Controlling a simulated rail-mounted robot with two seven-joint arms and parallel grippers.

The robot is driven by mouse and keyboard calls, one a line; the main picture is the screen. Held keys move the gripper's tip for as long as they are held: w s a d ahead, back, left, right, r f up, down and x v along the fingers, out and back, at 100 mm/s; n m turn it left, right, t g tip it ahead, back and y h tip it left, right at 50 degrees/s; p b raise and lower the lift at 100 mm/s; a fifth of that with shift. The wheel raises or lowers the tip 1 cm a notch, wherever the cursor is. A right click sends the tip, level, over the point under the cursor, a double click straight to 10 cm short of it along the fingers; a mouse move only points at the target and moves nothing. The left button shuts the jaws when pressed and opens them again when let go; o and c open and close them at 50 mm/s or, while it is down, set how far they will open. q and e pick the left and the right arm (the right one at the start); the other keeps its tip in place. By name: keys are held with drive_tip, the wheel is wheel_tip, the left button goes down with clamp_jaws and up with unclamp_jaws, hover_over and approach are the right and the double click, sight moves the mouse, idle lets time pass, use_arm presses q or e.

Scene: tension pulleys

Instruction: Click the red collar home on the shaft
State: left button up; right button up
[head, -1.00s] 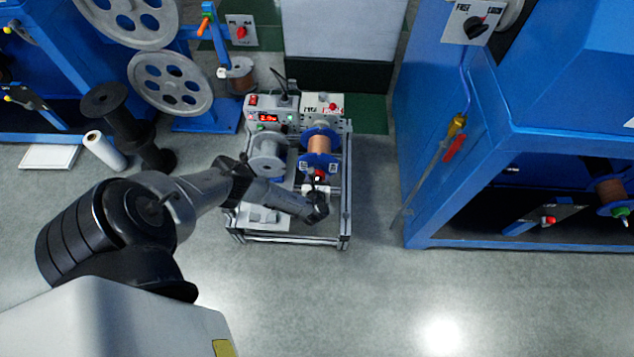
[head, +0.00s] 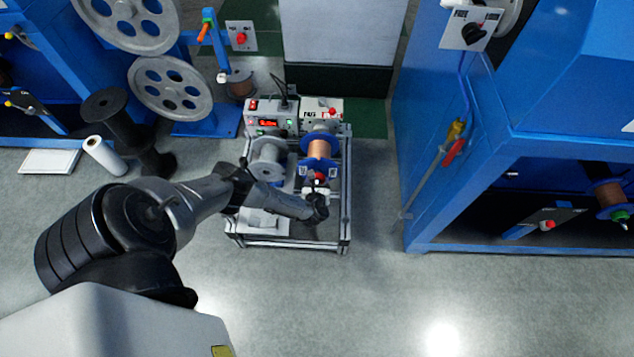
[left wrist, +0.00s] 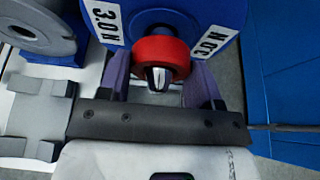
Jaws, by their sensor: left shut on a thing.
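The red collar (left wrist: 160,52) sits around the metal shaft (left wrist: 158,76), whose end pokes through its middle in the left wrist view. It lies against or very close to the blue spool flange (left wrist: 195,22); I cannot tell if a gap is left. My left gripper (left wrist: 160,84) has one purple finger on each side of the collar and is shut on it. In the head view the collar (head: 319,177) is a small red spot in front of the copper-wound spool (head: 319,149), partly hidden by my left gripper (head: 318,188). My right gripper is not in view.
A grey spool (head: 267,158) stands left of the copper one on the metal-framed bench (head: 346,215). A control box with a red display (head: 268,123) is behind. A blue machine (head: 425,200) stands to the right, with clear floor between.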

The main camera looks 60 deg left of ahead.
use_arm(q)
drive_tip(key=shift+w+a, duration=0.15)
drive_tip(key=shift+a, duration=0.15)
drive_tip(key=shift+w+a+b, duration=0.4)
drive_tip(key=shift+a+b, duration=0.05)
drive_tip(key=shift+a, duration=0.25)
drive_tip(key=shift+f, duration=0.1)
idle(1.1)
drive_tip(key=o, duration=0.8)
drive_tip(key=shift+a, duration=0.2)
drive_tip(key=shift+o, duration=1)
drive_tip(key=shift+w+d, duration=0.1)
